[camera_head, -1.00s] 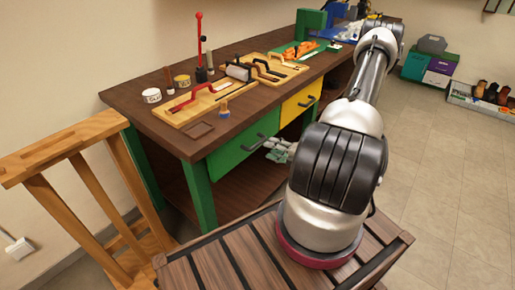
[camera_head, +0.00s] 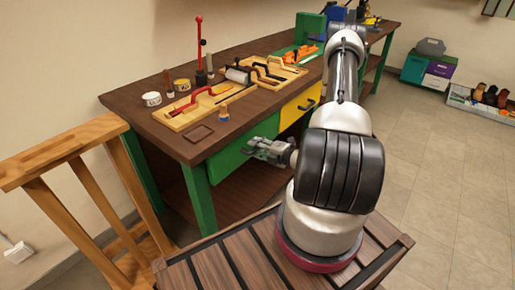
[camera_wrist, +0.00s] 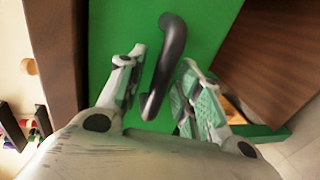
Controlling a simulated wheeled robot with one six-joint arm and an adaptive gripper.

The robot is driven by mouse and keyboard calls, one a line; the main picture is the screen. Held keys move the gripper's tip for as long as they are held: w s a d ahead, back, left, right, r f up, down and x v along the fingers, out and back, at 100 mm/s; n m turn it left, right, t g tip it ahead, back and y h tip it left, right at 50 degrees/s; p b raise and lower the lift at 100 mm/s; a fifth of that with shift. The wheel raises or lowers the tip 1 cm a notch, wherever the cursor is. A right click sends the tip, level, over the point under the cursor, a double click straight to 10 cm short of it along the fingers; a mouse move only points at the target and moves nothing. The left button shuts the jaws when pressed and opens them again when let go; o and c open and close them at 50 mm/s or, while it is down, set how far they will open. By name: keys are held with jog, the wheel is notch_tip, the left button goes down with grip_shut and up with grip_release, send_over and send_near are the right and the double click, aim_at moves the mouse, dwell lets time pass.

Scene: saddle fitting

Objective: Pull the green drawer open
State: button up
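The green drawer (camera_head: 232,163) is in the front of the workbench, left of the yellow drawer, and looks closed. Its front also shows in the wrist view (camera_wrist: 112,25). Its dark bar handle (camera_wrist: 166,68) lies between my two fingers in the wrist view, with a gap on both sides. My gripper (camera_wrist: 160,82) is open around the handle; I cannot see it touching. In the head view my gripper (camera_head: 260,149) is in front of the drawer and hides most of the handle.
The yellow drawer (camera_head: 291,109) with its own handle is just to the right. The workbench top (camera_head: 150,112) holds wooden trays, tins and tools. A wooden stand (camera_head: 85,185) is at the left. The floor (camera_head: 440,180) at the right is clear.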

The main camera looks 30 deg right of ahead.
grip_shut()
jog(key=f+v, duration=0.2)
jog(key=v, duration=1.1)
jog(key=s+f+v, duration=0.1)
jog(key=f+v, duration=0.2)
jog(key=v, duration=1)
jog(key=shift+s+f, duration=0.2)
jog(key=shift+f, duration=0.05)
jog(key=shift+d, duration=0.15)
jog(key=shift+o, duration=1.2)
grip_release()
